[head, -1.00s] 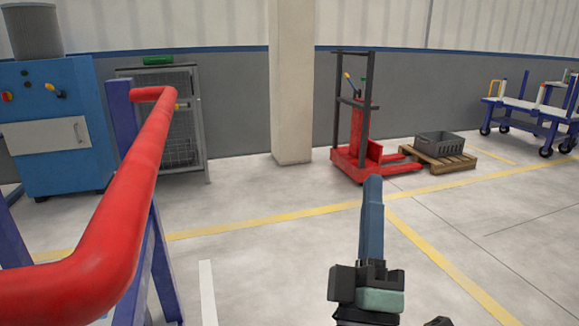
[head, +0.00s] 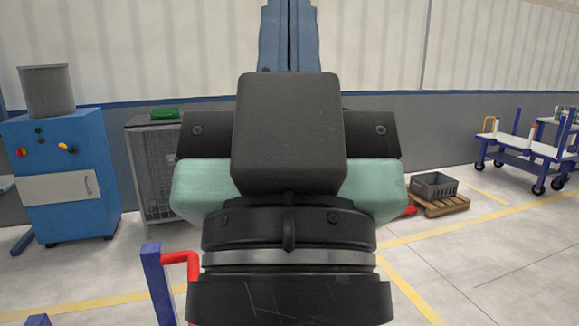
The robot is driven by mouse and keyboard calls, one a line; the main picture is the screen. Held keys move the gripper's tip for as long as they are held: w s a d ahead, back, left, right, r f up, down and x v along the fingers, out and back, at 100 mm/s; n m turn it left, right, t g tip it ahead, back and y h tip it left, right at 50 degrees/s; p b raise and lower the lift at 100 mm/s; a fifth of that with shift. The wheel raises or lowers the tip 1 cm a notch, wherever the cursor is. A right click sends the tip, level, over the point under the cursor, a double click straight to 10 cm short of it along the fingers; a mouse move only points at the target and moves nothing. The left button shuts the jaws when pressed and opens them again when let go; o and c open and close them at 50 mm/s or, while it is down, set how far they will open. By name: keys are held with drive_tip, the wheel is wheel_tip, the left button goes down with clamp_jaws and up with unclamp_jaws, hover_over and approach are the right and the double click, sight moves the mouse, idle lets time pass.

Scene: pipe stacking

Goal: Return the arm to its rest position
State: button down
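My gripper (head: 290,35) fills the middle of the head view, close to the camera and seen from its back, with its fingers pointing up. The two blue fingers lie side by side with only a thin dark line between them; their tips reach the top edge of the picture. No object shows between them. The black and pale green gripper body and wrist hide much of the scene behind. A red pipe (head: 181,257) shows at the lower left beside a blue-violet post (head: 158,285), apart from the fingers.
A blue cabinet (head: 65,185) with a grey drum stands at the left, a wire cage (head: 150,170) beside it. A grey crate (head: 433,185) sits on a wooden pallet (head: 445,206) at the right. Blue and white carts (head: 520,145) stand farther right.

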wheel_tip(320, 180, up, 21)
drive_tip(key=p, duration=1.9)
drive_tip(key=shift+r, duration=0.1)
